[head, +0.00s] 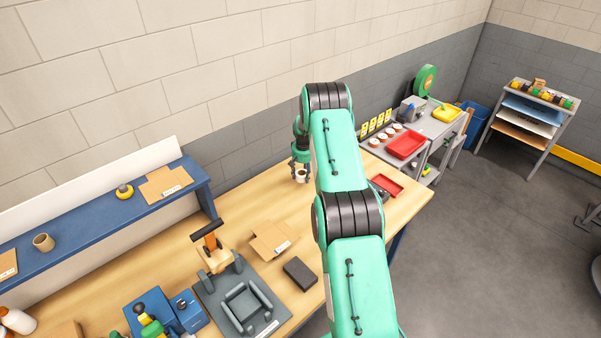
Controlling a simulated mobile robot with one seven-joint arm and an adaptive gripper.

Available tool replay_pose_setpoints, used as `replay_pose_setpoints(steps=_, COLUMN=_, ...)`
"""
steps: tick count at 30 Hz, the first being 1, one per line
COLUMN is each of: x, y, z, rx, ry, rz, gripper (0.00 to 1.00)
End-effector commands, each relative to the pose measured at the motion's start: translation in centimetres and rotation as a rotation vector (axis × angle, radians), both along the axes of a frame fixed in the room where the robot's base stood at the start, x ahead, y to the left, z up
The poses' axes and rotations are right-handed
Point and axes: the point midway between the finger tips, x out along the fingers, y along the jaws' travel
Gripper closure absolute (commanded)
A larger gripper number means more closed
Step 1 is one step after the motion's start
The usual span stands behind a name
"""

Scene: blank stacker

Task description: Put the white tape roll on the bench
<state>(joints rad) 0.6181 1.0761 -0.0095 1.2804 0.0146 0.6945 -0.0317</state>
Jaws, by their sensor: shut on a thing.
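The white tape roll (300,177) is small in the head view, with a pale body and a darker core. My gripper (300,172) points down with its fingers around the roll, shut on it. Both are over the far part of the wooden bench (262,207), left of my green arm. I cannot tell whether the roll touches the bench top or hangs slightly above it.
A red tray (386,186) lies right of my arm. A blue shelf (100,214) runs along the left. Bare wood surrounds the gripper.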

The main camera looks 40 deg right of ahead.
Motion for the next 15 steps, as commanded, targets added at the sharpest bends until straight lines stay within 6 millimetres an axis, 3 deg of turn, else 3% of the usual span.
replay_pose_setpoints(steps=15, x=4.3, y=-2.9, z=-0.5, rx=0.000, ry=0.000, rz=0.000, gripper=0.77)
